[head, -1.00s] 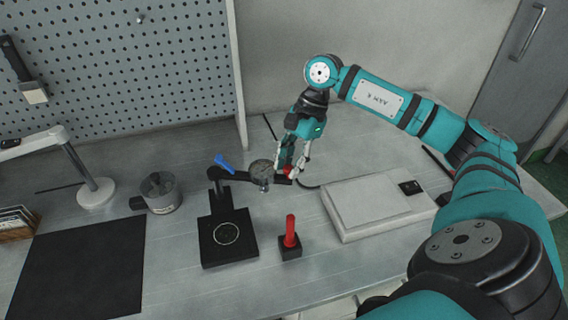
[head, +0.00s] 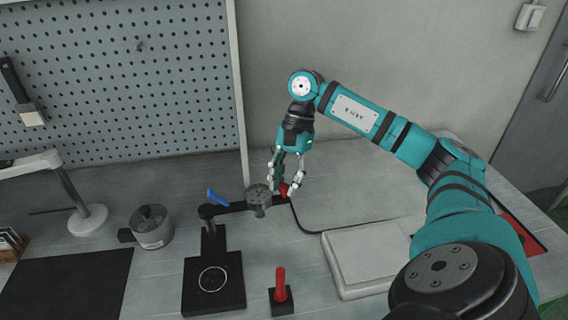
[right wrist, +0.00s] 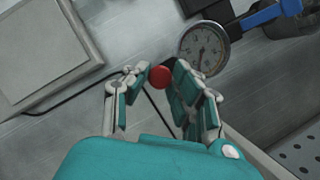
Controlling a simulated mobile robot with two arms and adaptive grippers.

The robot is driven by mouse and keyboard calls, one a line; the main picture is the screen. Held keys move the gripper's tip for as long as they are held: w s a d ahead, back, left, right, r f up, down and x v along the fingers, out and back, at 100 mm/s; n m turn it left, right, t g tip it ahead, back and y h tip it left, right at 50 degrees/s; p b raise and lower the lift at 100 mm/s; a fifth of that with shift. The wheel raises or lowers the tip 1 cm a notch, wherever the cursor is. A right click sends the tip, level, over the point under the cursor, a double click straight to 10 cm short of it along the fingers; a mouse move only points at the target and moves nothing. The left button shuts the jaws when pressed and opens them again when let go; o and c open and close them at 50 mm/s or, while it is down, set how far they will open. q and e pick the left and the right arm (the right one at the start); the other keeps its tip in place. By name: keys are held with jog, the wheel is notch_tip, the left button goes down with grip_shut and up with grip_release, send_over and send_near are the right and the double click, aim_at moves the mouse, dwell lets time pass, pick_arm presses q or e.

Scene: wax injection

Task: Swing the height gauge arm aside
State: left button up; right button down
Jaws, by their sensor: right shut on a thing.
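The height gauge has a black base plate with a light ring (head: 213,290) and a black arm (head: 232,207) reaching right and slightly back from its post. A round dial (head: 259,194) hangs on the arm, and a blue lever (head: 218,198) stands near the post. A red knob (head: 284,189) is at the arm's far end. My right gripper (head: 286,188) is shut on this knob. In the right wrist view the red knob (right wrist: 160,77) shows between the fingers, with the dial (right wrist: 204,49) beside them. My left gripper is out of view.
A red-handled piece on a black block (head: 281,290) stands right of the base. A pale flat box (head: 370,258) with a black cable lies further right. A metal pot (head: 152,227), a lamp stand (head: 87,219) and a black mat (head: 65,284) are left. A pegboard (head: 120,80) stands behind.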

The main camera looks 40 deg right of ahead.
jog(key=shift+r, duration=0.1)
jog(key=c, duration=1.4)
grip_release()
jog(key=shift+s, duration=0.1)
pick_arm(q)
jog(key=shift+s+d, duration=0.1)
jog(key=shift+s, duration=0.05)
pick_arm(e)
jog(key=s+v, duration=0.1)
jog(key=v, duration=1.1)
jog(key=shift+w, duration=0.45)
